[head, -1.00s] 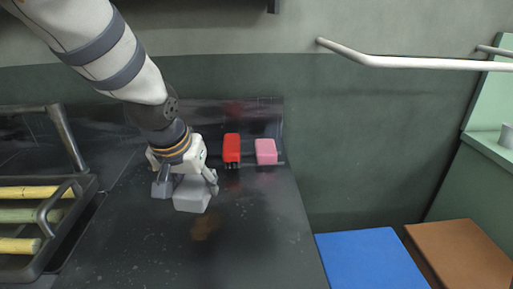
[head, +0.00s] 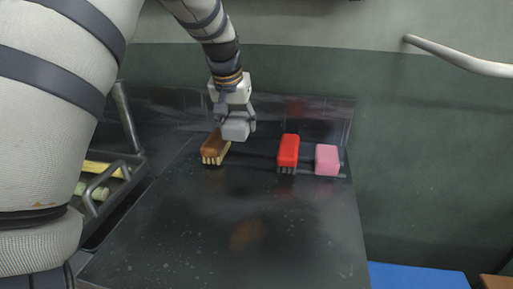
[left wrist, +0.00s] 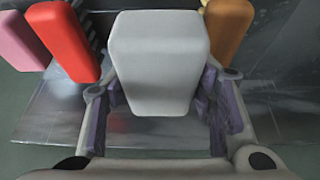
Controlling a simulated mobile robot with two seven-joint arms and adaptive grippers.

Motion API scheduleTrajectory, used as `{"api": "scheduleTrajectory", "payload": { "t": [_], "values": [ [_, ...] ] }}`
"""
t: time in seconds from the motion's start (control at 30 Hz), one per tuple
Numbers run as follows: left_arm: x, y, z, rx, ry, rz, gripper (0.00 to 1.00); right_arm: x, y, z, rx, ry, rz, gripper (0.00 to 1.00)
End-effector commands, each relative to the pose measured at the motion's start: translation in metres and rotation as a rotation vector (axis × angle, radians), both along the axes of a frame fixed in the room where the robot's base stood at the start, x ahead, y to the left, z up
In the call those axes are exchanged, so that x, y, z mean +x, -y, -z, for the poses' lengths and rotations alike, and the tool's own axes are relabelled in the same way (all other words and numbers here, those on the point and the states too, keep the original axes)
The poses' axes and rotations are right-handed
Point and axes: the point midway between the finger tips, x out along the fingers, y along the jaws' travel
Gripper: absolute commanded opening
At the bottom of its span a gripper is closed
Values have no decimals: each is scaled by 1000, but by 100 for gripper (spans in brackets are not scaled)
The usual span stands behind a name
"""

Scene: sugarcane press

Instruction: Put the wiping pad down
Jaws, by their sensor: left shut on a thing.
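The wiping pad (head: 235,131) is a light grey block. My left gripper (head: 236,119) is shut on it, with a finger on each side, near the back of the dark metal worktop (head: 180,225). The pad is just right of a brown brush (head: 211,149) and left of a red brush (head: 288,152). I cannot tell whether it touches the worktop. In the left wrist view the pad (left wrist: 160,60) fills the middle between the fingers. My right gripper is not in view.
A pink sponge (head: 327,160) stands right of the red brush. A dark rack with yellow cane (head: 103,169) is at the left. A brownish stain (head: 248,235) marks the worktop; its front and middle are clear. A blue surface (head: 418,277) lies beyond its right edge.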

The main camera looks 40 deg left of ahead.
Motion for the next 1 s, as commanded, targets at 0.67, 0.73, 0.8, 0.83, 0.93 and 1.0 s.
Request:
{"api": "scheduleTrajectory", "payload": {
  "t": [0.67,0.73,0.8,0.83,0.93,1.0],
  "values": [
    [47,4,88,0,3,-1,29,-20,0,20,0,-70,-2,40],
    [47,4,87,1,4,-1,29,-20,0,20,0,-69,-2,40],
    [47,4,86,0,3,-1,29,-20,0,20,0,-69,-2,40],
    [47,4,87,0,3,-1,29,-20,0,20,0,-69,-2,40],
    [46,4,90,0,2,-1,29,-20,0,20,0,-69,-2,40],
    [46,4,92,-1,2,-1,29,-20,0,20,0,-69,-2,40]
  ]
}}
